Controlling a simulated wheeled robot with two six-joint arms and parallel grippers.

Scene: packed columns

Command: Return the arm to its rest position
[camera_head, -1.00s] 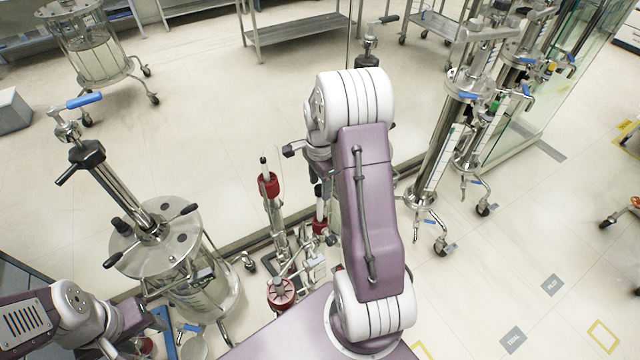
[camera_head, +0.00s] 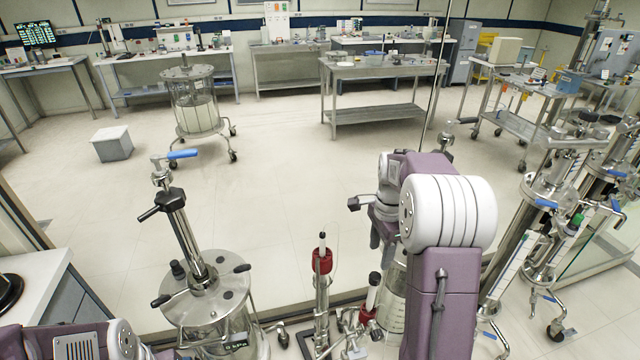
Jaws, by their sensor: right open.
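My right arm (camera_head: 440,270) is purple and white and comes up from the bottom right of the head view. It is raised and bent at the elbow. My right gripper (camera_head: 382,240) points down to the left of the elbow. It is open, with nothing seen between its fingers, and part of it is hidden behind the arm. It shows above a clear vessel (camera_head: 392,305) with markings. My left arm (camera_head: 85,345) shows only at the bottom left corner; its fingers are out of the frame.
A steel-lidded glass vessel (camera_head: 207,305) stands left of centre. Red-capped glassware (camera_head: 321,262) stands between it and my right arm. Steel columns (camera_head: 520,240) crowd the right side. A steel table (camera_head: 385,70) and a wheeled vessel (camera_head: 192,105) stand farther back. The middle floor is clear.

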